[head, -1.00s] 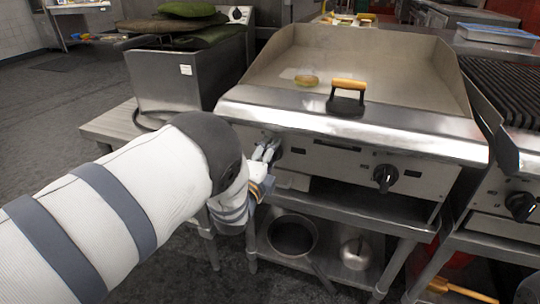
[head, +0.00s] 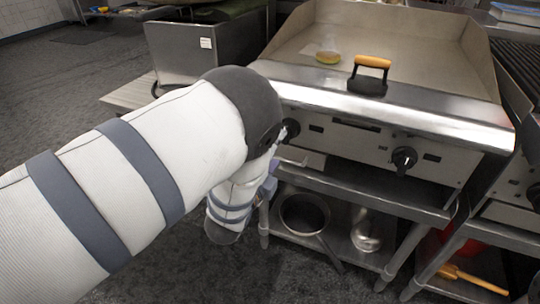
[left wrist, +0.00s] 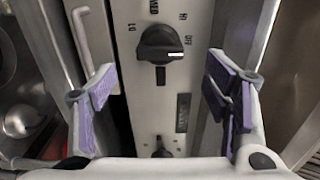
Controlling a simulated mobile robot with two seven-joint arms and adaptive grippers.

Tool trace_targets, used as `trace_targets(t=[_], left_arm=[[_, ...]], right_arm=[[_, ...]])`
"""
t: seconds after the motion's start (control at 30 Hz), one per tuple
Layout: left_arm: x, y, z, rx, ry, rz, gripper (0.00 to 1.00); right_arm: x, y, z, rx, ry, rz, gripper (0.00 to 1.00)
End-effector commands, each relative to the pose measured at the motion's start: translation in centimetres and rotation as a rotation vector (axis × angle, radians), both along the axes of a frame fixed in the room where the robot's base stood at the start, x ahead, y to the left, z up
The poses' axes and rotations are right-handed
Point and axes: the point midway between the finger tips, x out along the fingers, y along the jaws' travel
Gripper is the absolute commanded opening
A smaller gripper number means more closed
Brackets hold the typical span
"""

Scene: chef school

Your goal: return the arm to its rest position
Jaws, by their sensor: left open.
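My left arm (head: 150,165) reaches in from the left in the head view. Its wrist is bent down in front of the griddle, and the fingers are mostly hidden behind the forearm. In the left wrist view my left gripper (left wrist: 162,88) is open and empty. Its purple-padded fingers stand apart on either side of a black control knob (left wrist: 160,44), which lies beyond them with a gap. That left knob (head: 290,128) shows beside my arm in the head view. My right gripper is not in view.
The griddle (head: 385,45) carries a food piece (head: 328,57) and a press with a wooden handle (head: 371,62). A pan (head: 304,213) and a metal pot (head: 366,232) stand on the shelf below. A steel bin (head: 190,52) is at left. Dark floor (head: 40,110) is open at left.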

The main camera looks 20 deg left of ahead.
Motion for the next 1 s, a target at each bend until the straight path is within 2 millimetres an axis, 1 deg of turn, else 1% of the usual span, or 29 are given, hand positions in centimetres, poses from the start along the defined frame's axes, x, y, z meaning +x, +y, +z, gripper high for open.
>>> trace_targets(t=[0.03,0.1,0.2,0.3,0.67,0.73,0.77,0.83,0.87,0.9,0.97,1.0], left_arm=[[-1.0,0.1,0.0,0.002,0.003,0.001,0.7],[-2.2,0.1,0.0,0.001,0.001,0.001,0.7],[-3.2,0.1,0.1,0.0,-0.001,0.0,0.7],[-3.5,0.1,0.1,0.0,-0.002,0.0,0.7],[-3.5,0.2,0.0,-0.002,0.001,0.002,0.7],[-4.1,0.7,-0.9,-0.034,0.047,0.017,0.7],[-4.8,1.2,-1.7,-0.067,0.094,0.034,0.7],[-7.8,2.8,-4.9,-0.193,0.256,0.102,0.7],[-9.7,3.5,-6.5,-0.266,0.346,0.147,0.7],[-12.7,4.5,-8.7,-0.367,0.468,0.22,0.7],[-17.9,5.4,-11.5,-0.52,0.643,0.348,0.7],[-21.6,5.7,-12.9,-0.614,0.75,0.442,0.7]], right_arm=[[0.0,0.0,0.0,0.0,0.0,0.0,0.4],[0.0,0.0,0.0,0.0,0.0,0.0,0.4],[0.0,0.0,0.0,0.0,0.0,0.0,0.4],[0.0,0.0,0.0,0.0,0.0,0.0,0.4],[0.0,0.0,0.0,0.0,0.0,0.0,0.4],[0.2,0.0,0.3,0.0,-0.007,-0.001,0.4],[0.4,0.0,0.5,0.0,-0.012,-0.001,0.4],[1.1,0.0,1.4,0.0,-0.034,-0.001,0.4],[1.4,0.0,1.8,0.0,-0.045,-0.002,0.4],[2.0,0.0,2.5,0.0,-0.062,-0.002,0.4],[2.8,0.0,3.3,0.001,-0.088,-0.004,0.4],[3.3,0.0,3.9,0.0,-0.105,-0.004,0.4]])
